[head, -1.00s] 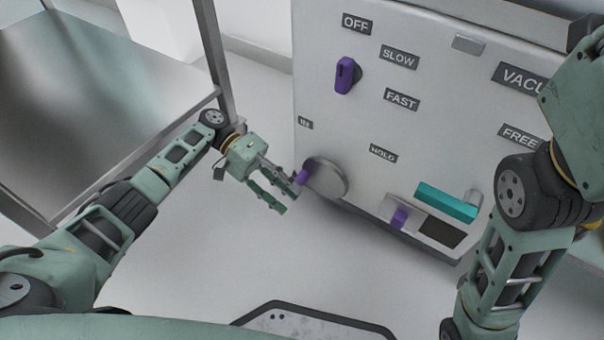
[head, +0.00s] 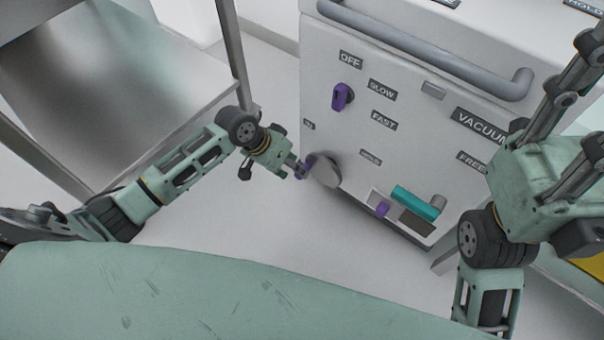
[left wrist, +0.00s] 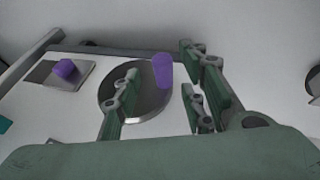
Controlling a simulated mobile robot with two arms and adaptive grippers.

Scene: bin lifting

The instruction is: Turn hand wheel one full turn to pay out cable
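The hand wheel (head: 326,171) is a grey disc low on the white cabinet's left side, with a purple handle (head: 304,168) at its left edge. My left gripper (head: 297,171) is at this handle. In the left wrist view, the wheel (left wrist: 112,99) is face-on and the handle (left wrist: 162,72) stands in the gap between the spread green fingers (left wrist: 158,80). The fingers are apart, with no clear contact on the handle. My right gripper (head: 572,85) is raised at the upper right, away from the wheel, and its fingertips are not clearly visible.
The cabinet (head: 400,100) has a purple knob (head: 342,97), a teal handle (head: 414,203), a small purple slider (head: 382,209) and a grey rail (head: 430,52) on top. The floor (head: 270,215) below the wheel is clear.

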